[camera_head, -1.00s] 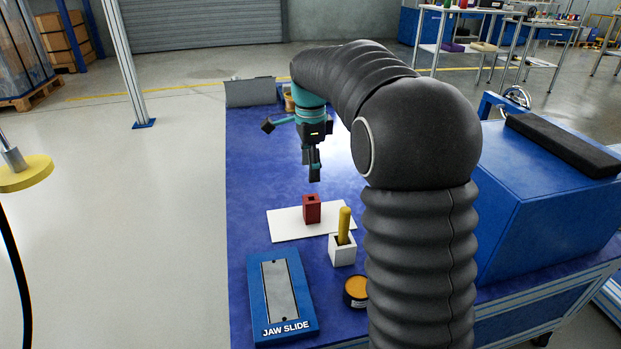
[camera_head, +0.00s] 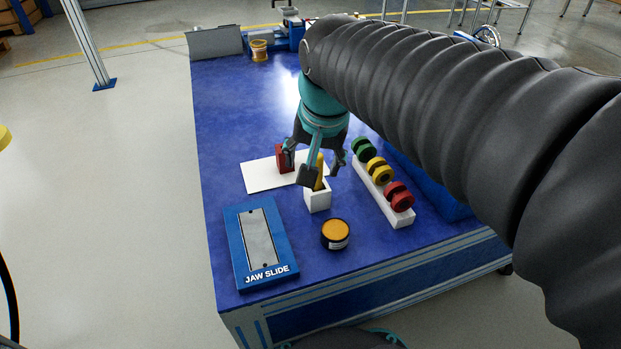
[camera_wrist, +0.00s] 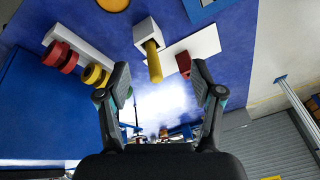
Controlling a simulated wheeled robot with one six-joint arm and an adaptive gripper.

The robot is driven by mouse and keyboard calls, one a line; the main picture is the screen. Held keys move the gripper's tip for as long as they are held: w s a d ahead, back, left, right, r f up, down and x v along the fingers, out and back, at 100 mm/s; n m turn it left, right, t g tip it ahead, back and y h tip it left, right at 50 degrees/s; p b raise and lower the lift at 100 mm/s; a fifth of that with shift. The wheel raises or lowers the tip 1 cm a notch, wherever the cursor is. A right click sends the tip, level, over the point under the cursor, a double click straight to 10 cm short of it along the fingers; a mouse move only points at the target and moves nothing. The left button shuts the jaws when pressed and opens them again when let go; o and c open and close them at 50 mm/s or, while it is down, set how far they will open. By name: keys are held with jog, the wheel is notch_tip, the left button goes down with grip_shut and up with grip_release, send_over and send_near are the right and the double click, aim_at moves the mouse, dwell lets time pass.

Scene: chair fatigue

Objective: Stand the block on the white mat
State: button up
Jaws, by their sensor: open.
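The red block (camera_head: 281,160) stands upright on the white mat (camera_head: 262,178), towards the mat's back. My gripper's finger partly covers it in the head view. My gripper (camera_head: 313,163) is open and empty, pointing down over the yellow peg, just right of the block. In the wrist view my gripper (camera_wrist: 160,82) has its fingers wide apart, with the peg showing between and beyond them. I cannot tell whether a finger touches the block.
The yellow peg (camera_head: 319,172) stands in a white holder (camera_head: 317,199) beside the mat. A rack (camera_head: 397,219) with green, yellow and red spools is to the right. An orange-topped tin (camera_head: 336,233) and the blue JAW SLIDE plate (camera_head: 239,243) lie in front.

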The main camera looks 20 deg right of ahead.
jog(key=s+f+n+t, duration=0.1)
jog(key=s+f+n, duration=0.4)
jog(key=s, duration=0.4)
jog(key=shift+n+t, duration=0.3)
jog(key=shift+t, duration=0.1)
notch_tip(320, 180, up, 5)
jog(key=p, duration=0.4)
jog(key=shift+f+p, duration=0.2)
jog(key=shift+p, duration=0.1)
